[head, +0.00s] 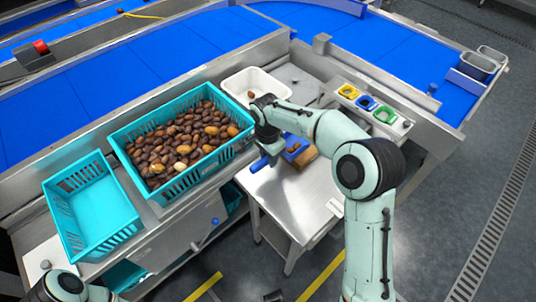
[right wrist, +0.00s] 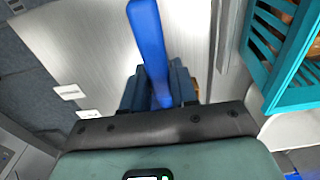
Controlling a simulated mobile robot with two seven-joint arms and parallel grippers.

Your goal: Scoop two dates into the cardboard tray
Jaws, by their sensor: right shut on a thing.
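My right gripper (head: 268,150) is shut on the handle of a blue scoop (head: 259,164), over the steel side table. The handle also shows between the fingers in the right wrist view (right wrist: 150,45). The scoop's blue head lies right of the gripper, with brown dates (head: 294,147) at it; their exact number is unclear. The brown cardboard tray (head: 308,158) is right beside or under the scoop head, partly hidden by it and my arm. A turquoise crate (head: 122,148) full of dates stands left of the gripper. Only part of my left arm shows at the bottom left.
An empty turquoise basket (head: 90,205) stands at the left. A white bin (head: 236,82) with a date in it is behind the gripper. Yellow, blue and green holders (head: 366,102) sit on a rail at the right. The steel table (head: 290,205) is clear in front.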

